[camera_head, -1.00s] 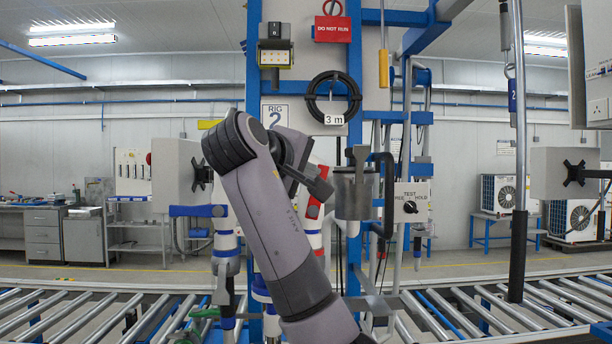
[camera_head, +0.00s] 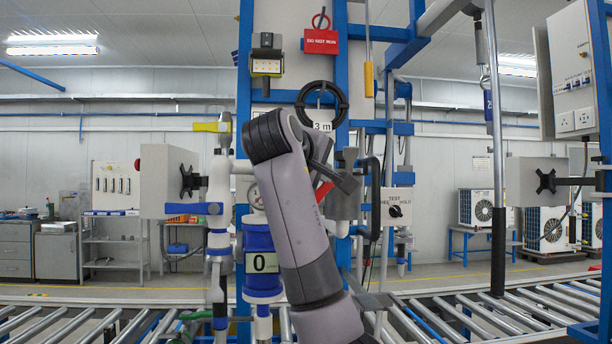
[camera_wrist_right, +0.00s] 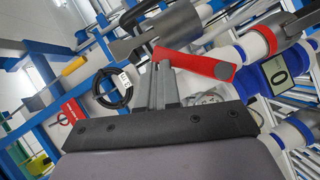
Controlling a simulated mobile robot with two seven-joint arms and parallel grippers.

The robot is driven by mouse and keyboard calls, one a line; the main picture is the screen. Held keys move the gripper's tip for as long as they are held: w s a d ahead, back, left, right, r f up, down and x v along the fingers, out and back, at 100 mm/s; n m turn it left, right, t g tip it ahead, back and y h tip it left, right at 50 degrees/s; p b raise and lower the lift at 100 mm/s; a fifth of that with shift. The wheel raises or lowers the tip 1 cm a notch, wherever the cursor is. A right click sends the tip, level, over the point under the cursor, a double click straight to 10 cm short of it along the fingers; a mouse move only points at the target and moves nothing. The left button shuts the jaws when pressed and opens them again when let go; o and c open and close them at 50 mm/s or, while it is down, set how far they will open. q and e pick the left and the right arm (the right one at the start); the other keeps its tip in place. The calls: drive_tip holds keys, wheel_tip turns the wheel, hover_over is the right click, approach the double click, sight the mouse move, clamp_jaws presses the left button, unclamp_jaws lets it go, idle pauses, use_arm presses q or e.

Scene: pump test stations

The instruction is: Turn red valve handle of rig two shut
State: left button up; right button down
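The red valve handle (camera_head: 324,190) shows partly in the head view, largely hidden behind my right arm and gripper. In the right wrist view the red handle (camera_wrist_right: 200,65) lies slantwise just beyond the fingertips, by a white pipe with a red ring. My right gripper (camera_wrist_right: 158,70) has its two grey fingers close together. The fingertips overlap the handle's near end in the picture; I cannot tell whether they touch it. In the head view my right gripper (camera_head: 340,180) is beside the grey metal cylinder. My left gripper is out of view.
A blue body with a "0" plate (camera_head: 262,262) stands left of my arm. A yellow handle (camera_head: 212,127) and a blue handle (camera_head: 194,208) sit on the left pipes. A black cable coil (camera_head: 321,103) and test switch box (camera_head: 396,208) are close by. Rollers (camera_head: 470,315) run below.

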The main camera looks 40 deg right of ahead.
drive_tip(key=shift+s+d+f+b, duration=0.5)
drive_tip(key=shift+d+f, duration=0.3)
drive_tip(key=shift+d, duration=0.1)
drive_tip(key=shift+s+d+f+b, duration=0.4)
drive_tip(key=shift+s+d+f, duration=0.1)
drive_tip(key=shift+d+f, duration=0.35)
